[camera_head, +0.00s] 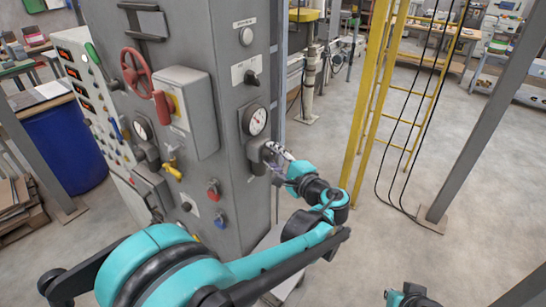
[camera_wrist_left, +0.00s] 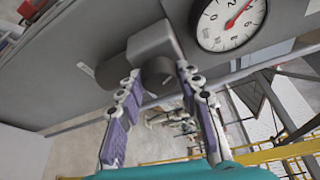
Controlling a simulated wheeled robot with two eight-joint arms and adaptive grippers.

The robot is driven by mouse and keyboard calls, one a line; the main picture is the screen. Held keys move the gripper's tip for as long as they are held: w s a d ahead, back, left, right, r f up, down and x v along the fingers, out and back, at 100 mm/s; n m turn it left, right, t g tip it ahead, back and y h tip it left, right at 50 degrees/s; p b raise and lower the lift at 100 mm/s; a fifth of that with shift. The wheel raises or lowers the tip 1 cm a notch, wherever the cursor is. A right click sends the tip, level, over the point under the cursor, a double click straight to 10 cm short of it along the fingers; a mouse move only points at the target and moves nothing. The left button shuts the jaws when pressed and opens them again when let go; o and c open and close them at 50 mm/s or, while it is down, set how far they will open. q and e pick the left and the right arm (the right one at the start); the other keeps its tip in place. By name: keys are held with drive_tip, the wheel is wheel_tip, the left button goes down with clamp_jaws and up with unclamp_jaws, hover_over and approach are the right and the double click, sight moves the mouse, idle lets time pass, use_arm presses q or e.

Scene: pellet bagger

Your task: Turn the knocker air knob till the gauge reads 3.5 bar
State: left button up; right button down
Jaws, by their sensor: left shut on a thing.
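The knocker air knob (camera_wrist_left: 158,76) is a dark round knob on a grey regulator body (camera_wrist_left: 152,40) at the cabinet's side. My left gripper (camera_wrist_left: 158,72) is shut on the knob, with one finger on each side of it. In the head view my left gripper (camera_head: 272,153) reaches the knob from the right and hides most of it. The round white gauge (camera_head: 255,120) sits just above the regulator. It also shows in the wrist view (camera_wrist_left: 222,30), with a red needle pointing to the upper right; I cannot read the exact value.
The cabinet also carries a red handwheel (camera_head: 136,72), a grey box with a red handle (camera_head: 186,110), a second gauge (camera_head: 141,131) and a yellow valve handle (camera_head: 173,170). A yellow ladder frame (camera_head: 372,100) stands to the right. Open floor lies beyond my arm.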

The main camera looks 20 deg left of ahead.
use_arm(q)
drive_tip(key=o, duration=1.2)
drive_tip(key=shift+c, duration=0.2)
drive_tip(key=shift+s+d, duration=0.1)
drive_tip(key=v, duration=1.1)
drive_tip(key=shift+s+d, duration=0.25)
drive_tip(key=shift+d, duration=0.05)
